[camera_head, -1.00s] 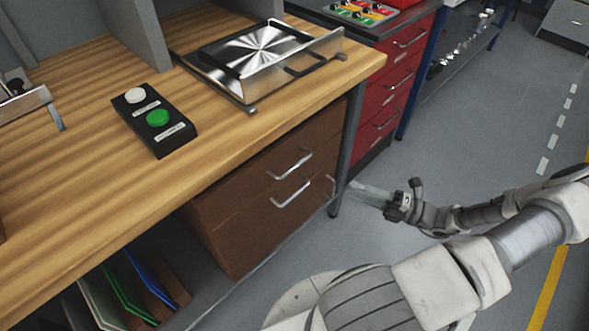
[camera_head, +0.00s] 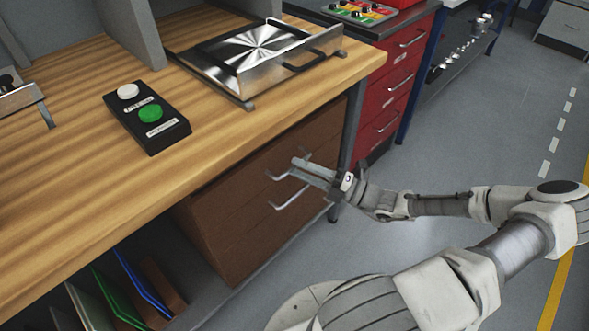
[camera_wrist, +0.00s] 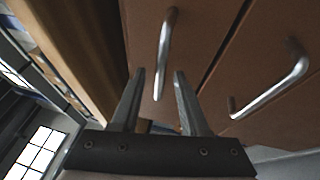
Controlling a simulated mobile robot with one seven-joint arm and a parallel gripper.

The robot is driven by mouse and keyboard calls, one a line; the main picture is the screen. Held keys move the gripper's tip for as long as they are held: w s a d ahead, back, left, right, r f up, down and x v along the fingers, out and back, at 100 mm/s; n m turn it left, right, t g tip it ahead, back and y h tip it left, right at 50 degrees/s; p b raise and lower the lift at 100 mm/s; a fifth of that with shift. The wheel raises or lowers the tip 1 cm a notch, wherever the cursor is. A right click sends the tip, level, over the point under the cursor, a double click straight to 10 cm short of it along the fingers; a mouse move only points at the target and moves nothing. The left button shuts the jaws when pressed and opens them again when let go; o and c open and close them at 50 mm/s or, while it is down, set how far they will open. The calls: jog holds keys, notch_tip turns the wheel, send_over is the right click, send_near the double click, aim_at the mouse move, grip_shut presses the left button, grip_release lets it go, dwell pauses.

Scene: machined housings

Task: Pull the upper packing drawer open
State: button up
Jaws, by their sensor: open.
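The brown drawer unit under the wooden bench has an upper drawer (camera_head: 232,182) and a lower drawer (camera_head: 235,235); both look shut. The upper drawer's metal handle (camera_head: 277,178) is partly hidden behind my gripper (camera_head: 298,166), which is open at the drawer front. In the wrist view, the upper handle (camera_wrist: 166,45) appears between the two open fingers of my gripper (camera_wrist: 160,76), its near end reaching down between them. I cannot tell whether the fingers touch it. The lower drawer's handle (camera_head: 291,196) also shows right of the fingers in the wrist view (camera_wrist: 272,88).
The bench top (camera_head: 70,170) overhangs the drawers, with a leg (camera_head: 352,125) just right of them. A red drawer cabinet (camera_head: 392,95) stands beyond it. Upright coloured panels (camera_head: 130,285) stand below left. The grey floor (camera_head: 470,145) at right is clear.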

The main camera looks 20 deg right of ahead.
jog(key=shift+x, duration=1)
grip_shut()
dwell(0.8)
